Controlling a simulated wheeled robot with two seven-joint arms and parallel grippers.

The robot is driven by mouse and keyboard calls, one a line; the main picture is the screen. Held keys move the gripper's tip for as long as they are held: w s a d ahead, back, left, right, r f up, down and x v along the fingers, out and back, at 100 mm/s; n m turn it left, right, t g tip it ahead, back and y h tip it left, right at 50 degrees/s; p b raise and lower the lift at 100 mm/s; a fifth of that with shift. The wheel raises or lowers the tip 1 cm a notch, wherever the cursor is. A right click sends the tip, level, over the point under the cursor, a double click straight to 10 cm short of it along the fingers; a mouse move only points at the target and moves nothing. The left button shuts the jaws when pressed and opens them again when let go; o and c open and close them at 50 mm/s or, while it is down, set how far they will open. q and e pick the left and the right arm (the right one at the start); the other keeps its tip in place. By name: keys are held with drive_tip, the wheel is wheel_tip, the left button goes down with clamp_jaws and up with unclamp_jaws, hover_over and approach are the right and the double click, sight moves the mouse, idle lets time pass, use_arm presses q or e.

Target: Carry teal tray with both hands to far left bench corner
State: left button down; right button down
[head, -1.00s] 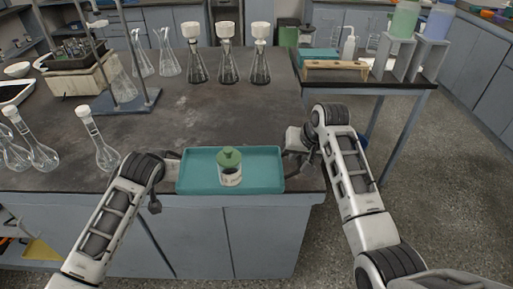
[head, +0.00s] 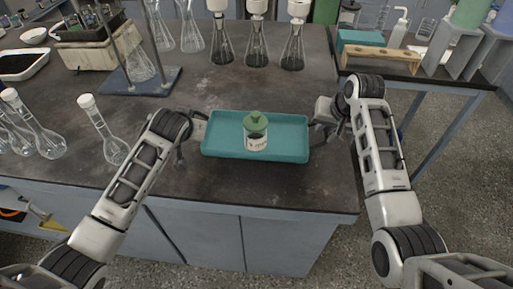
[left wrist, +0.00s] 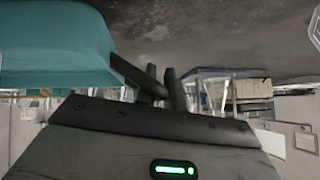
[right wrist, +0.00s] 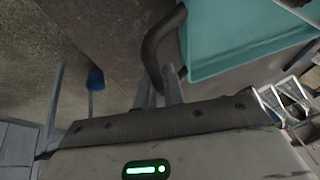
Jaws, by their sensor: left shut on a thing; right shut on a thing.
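The teal tray (head: 225,144) is over the front right part of the dark bench, roughly level. A small jar (head: 256,132) with a green lid and pale label stands upright in it. My left gripper (head: 201,129) is shut on the tray's left end, and my right gripper (head: 318,126) is shut on its right end. The tray also shows at upper left in the left wrist view (left wrist: 50,45) and at upper right in the right wrist view (right wrist: 240,35). Any gap between tray and bench is hard to judge.
Volumetric flasks (head: 108,140) stand on the bench at left. A blue-based stand (head: 140,82) is behind them. Flasks with white tops (head: 257,45) line the back. A side table (head: 435,75) holds a wooden rack (head: 380,60). The bench middle is clear.

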sight(195, 147)
use_arm(q)
drive_tip(key=shift+f, duration=0.1)
use_arm(e)
drive_tip(key=shift+f, duration=0.1)
